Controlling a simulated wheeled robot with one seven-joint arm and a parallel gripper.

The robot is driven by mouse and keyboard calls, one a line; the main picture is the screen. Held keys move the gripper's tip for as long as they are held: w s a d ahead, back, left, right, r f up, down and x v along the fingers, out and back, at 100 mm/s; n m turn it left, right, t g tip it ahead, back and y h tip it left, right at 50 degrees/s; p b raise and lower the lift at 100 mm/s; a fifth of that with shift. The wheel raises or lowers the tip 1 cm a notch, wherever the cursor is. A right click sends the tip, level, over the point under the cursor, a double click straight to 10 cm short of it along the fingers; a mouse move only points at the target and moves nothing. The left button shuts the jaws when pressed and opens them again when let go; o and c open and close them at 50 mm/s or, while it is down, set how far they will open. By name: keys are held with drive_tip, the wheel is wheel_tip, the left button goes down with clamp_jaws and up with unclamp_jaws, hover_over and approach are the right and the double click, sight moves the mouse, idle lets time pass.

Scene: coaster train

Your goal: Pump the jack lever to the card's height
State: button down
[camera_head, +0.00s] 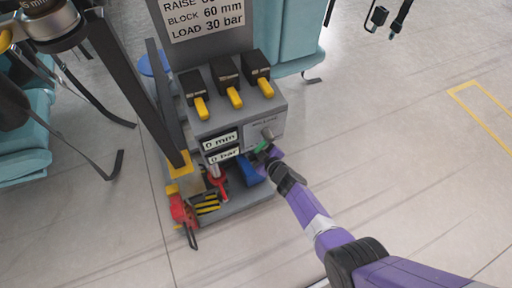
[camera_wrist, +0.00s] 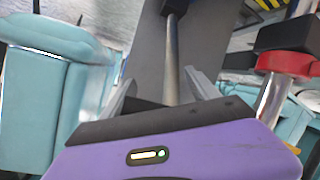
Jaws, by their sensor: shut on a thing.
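The card (camera_head: 203,18) stands at the top of the grey jack unit. It reads BLOCK 60 mm and LOAD 30 bar; its RAISE line is partly cut off. The unit's two readouts show 0 mm (camera_head: 219,140) and 0 bar (camera_head: 223,155). My gripper (camera_head: 264,152) is low at the unit's right front. In the wrist view a metal rod, which looks like the jack lever (camera_wrist: 172,55), runs between the two fingers (camera_wrist: 160,92). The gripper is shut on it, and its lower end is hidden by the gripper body.
Three black valves with yellow handles (camera_head: 234,97) top the unit. A red part (camera_head: 182,211) and yellow-black striped blocks (camera_head: 208,204) lie at its base. Teal seats (camera_head: 296,35) stand behind and at left. The floor at right is clear.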

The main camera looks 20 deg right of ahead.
drive_tip(key=shift+s+f, duration=0.1)
drive_tip(key=shift+f, duration=0.3)
drive_tip(key=shift+c, duration=1.6)
unclamp_jaws()
drive_tip(key=shift+f, duration=0.1)
drive_tip(key=shift+s+r+p, duration=0.35)
drive_tip(key=shift+s+p, duration=0.05)
drive_tip(key=shift+p, duration=0.05)
drive_tip(key=p+v, duration=0.3)
drive_tip(key=v, duration=0.2)
drive_tip(key=shift+s+d+r, duration=0.1)
drive_tip(key=shift+s+r, duration=0.05)
drive_tip(key=shift+s+d+r+p, duration=0.15)
drive_tip(key=shift+s+p, duration=0.2)
drive_tip(key=shift+s, duration=0.35)
